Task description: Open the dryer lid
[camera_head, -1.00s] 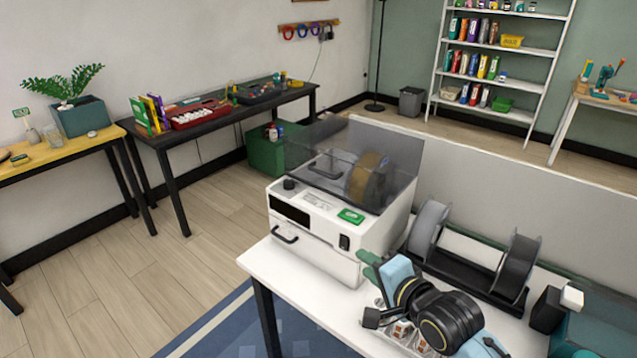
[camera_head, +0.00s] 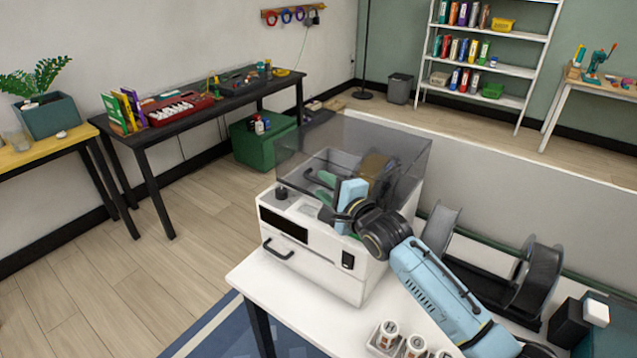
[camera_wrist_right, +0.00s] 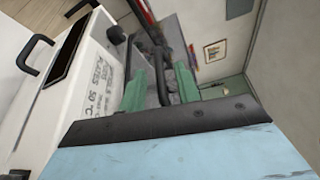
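The dryer (camera_head: 318,262) is a white box on the white table, with a dark display and a front drawer-like handle. Its smoky see-through lid (camera_head: 400,148) appears down over the box, and a brown spool (camera_head: 376,168) shows through it. My right gripper (camera_head: 325,187), with green fingers, is at the front of the lid. In the right wrist view, the green fingers (camera_wrist_right: 160,90) stand apart on either side of a dark bar (camera_wrist_right: 150,28), which looks like the lid's handle. I cannot tell whether they touch it. My left gripper is out of view.
A black spool holder (camera_head: 480,275) with grey spools stands right of the dryer, behind my right arm. A tray of small rolls (camera_head: 388,337) lies at the table's front. A low partition (camera_head: 520,190) stands behind the table. Floor to the left is clear.

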